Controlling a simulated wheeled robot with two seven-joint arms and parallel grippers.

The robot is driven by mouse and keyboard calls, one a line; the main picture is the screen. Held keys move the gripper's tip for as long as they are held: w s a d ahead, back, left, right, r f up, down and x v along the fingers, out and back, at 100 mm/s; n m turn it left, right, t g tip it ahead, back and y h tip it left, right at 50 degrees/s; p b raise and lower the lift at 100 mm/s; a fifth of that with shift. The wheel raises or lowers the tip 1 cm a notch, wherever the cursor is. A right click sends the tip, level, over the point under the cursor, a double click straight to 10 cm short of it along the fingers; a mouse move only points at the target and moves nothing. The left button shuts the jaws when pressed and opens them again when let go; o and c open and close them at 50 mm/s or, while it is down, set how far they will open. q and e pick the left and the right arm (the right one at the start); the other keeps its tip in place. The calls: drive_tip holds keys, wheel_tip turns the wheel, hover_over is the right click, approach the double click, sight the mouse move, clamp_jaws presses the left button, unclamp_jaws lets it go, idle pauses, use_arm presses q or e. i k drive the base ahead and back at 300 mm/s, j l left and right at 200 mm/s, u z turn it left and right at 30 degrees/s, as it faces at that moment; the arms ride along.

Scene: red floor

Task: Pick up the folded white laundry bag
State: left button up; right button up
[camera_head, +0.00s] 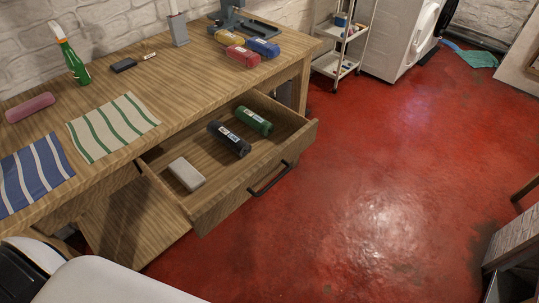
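A small white folded item (187,173), which looks like the folded laundry bag, lies flat in the left part of the open wooden drawer (249,198). A black roll (229,139) and a green roll (253,121) lie to its right in the same drawer, apart from it. Nothing covers the white item. Neither of my grippers shows in the head view. White and black parts at the bottom left look like my own body.
The wooden workbench (185,75) holds striped cloths (113,127), a green spray bottle (72,62), and red (242,56) and blue (262,47) rolls. The drawer juts over the red floor (390,180), which is clear ahead. A white cart (340,50) stands behind.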

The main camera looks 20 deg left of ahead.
sight(187, 174)
drive_tip(key=j+u, duration=0.1)
drive_tip(key=u, duration=0.3)
drive_tip(key=j+u, duration=0.1)
drive_tip(key=u, duration=0.35)
drive_tip(key=j+u, duration=0.1)
drive_tip(key=u, duration=0.3)
